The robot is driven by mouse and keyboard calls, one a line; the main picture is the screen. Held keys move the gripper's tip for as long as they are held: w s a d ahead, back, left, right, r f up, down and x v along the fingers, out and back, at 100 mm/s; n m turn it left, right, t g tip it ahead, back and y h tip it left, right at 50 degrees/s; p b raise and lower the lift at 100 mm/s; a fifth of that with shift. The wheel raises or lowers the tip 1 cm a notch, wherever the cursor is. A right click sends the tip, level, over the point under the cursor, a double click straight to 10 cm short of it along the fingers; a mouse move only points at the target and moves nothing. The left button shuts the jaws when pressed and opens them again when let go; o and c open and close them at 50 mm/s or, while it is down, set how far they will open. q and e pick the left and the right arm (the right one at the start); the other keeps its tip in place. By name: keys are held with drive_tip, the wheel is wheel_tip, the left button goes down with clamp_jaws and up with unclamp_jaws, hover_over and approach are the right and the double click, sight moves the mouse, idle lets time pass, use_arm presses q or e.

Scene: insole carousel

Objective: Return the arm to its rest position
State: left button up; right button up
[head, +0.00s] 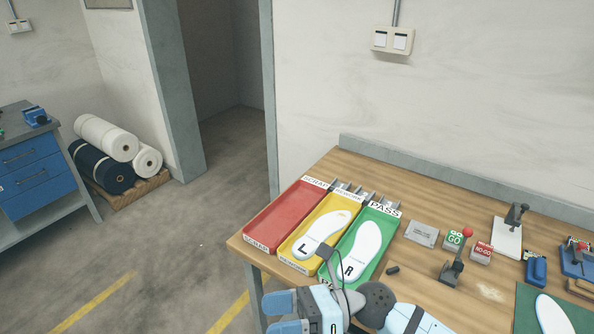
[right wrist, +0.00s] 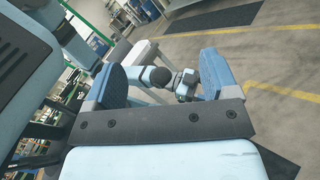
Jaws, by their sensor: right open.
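My right gripper (head: 276,314) is at the bottom of the head view, just off the table's front edge and below the trays. Its two blue fingers are apart with nothing between them. They also frame an empty gap in the right wrist view (right wrist: 166,80). A white insole marked L (head: 321,232) lies in the yellow rework tray (head: 292,252). A white insole marked R (head: 363,245) lies in the green pass tray (head: 389,232). The red scrap tray (head: 287,217) is empty. My left gripper is not seen in the head view.
Open floor lies left of the table, with fabric rolls (head: 106,138) beyond.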

drive_tip(key=w+d+f+m+t+h+p, duration=0.1)
drive_tip(key=w+d+f+m+t+h, duration=0.2)
drive_tip(key=m+t, duration=0.6)
drive_tip(key=d+f+m+t+h+p, duration=0.15)
drive_tip(key=d+m+t, duration=0.3)
drive_tip(key=m, duration=0.95)
drive_tip(key=w+d+f+m+t+h, duration=0.2)
drive_tip(key=d+m+t+h, duration=0.3)
drive_tip(key=m, duration=0.6)
drive_tip(key=s+d+f+m+g+h+p, duration=0.1)
drive_tip(key=s+d+f+m+g+h, duration=0.1)
drive_tip(key=s+d+f+m, duration=0.3)
drive_tip(key=s+d+f+m+g+h, duration=0.2)
drive_tip(key=s+d+f+m+h, duration=0.2)
drive_tip(key=f+m, duration=0.4)
wheel_tip(320, 180, down, 3)
drive_tip(key=shift+s+d+r+p, duration=0.15)
drive_tip(key=shift+s+d+p, duration=0.35)
drive_tip(key=shift+s, duration=0.7)
